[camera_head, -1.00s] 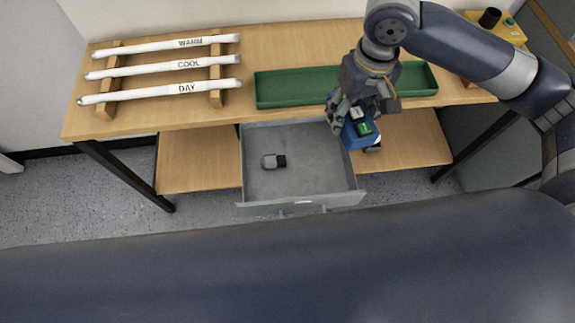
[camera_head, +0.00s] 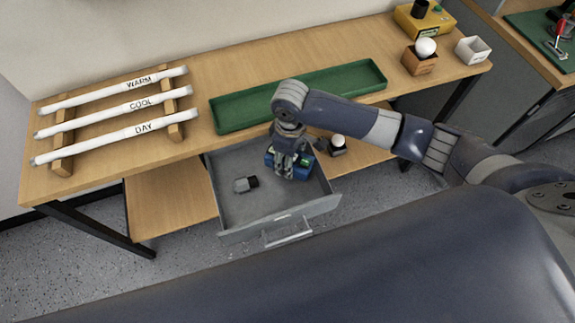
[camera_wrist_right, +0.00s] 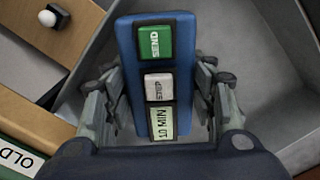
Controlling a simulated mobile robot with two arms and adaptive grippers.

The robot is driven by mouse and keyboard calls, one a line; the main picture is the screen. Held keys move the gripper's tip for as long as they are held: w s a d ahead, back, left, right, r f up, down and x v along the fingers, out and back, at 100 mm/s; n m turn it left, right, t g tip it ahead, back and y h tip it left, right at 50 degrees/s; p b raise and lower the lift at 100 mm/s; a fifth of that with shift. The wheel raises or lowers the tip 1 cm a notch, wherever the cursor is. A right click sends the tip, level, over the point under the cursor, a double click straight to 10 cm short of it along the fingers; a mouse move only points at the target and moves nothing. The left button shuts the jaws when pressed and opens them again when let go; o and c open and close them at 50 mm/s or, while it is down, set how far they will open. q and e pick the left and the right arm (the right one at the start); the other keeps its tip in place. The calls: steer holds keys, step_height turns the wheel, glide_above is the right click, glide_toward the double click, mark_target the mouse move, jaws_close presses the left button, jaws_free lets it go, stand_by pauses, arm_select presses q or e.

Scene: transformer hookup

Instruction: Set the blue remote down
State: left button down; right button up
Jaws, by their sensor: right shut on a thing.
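The blue remote (camera_head: 272,159) is in my right gripper (camera_head: 288,172), at the right part of the open grey drawer (camera_head: 265,207). In the right wrist view the remote (camera_wrist_right: 157,80) has a green SEND button, a white STEP button and a display reading 10 MIN. The fingers of my right gripper (camera_wrist_right: 158,88) are shut on its two long sides. The drawer floor shows beside it; I cannot tell whether the remote touches the floor. My left gripper is not in view.
A small grey and black item (camera_head: 245,184) lies in the drawer, left of the remote. A green tray (camera_head: 231,127) is on the tabletop behind. A white knob on a dark base (camera_head: 338,146) is right of the drawer. The drawer's front left is clear.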

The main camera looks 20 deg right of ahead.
step_height(320, 180, down, 3)
steer(key=shift+s+f, duration=0.1)
steer(key=shift+f, duration=0.25)
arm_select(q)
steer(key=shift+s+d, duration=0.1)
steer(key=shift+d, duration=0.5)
arm_select(e)
steer(key=shift+f, duration=0.1)
steer(key=o, duration=1.1)
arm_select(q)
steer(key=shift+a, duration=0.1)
arm_select(e)
steer(key=shift+o, duration=0.2)
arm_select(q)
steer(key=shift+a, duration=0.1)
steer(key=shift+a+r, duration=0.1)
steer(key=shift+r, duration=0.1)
arm_select(e)
step_height(320, 180, up, 12)
steer(key=shift+r, duration=0.15)
